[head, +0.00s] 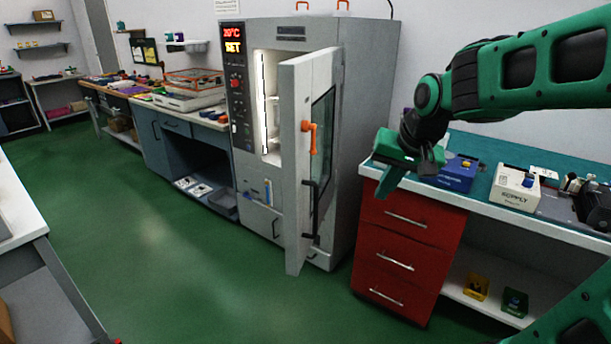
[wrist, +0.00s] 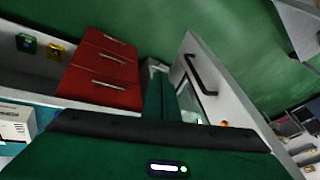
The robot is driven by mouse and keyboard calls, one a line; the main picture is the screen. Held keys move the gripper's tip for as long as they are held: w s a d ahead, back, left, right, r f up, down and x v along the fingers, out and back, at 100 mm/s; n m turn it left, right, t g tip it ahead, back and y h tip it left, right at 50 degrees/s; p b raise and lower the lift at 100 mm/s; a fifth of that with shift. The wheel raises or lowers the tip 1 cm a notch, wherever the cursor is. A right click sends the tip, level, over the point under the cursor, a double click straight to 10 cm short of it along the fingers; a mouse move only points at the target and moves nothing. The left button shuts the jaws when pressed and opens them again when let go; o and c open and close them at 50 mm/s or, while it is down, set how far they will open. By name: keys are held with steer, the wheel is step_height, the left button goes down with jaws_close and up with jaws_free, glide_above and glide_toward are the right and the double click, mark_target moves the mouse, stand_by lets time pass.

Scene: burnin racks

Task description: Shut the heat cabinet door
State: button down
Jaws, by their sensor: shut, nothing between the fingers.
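The heat cabinet (head: 365,110) is a tall grey unit with a lit red and yellow display. Its door (head: 293,160) stands open, swung out toward me on its right side, and the bright interior shows to its left. The door has an orange latch handle (head: 309,137) and a dark bar handle (head: 313,205). In the wrist view, the door (wrist: 233,95) is tilted, with its dark handle (wrist: 200,75) showing. My green gripper (head: 388,180) is to the right of the door, apart from it, above the red drawers. Its fingers (wrist: 160,97) are shut and empty.
Red drawers (head: 408,250) stand right of the cabinet under a teal-topped bench holding a blue box (head: 458,173) and a white supply box (head: 515,187). A long workbench (head: 172,118) lies left of the cabinet. The green floor (head: 180,270) in front is clear.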

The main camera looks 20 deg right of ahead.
steer(key=w+a+r+t+y, duration=0.2)
steer(key=w+a+r, duration=0.2)
steer(key=w+a, duration=0.5)
glide_toward(301, 183)
step_height(301, 183, down, 3)
steer(key=w, duration=0.1)
steer(key=shift+w+a+f, duration=0.1)
steer(key=shift+w+a, duration=0.3)
steer(key=shift+w, duration=0.3)
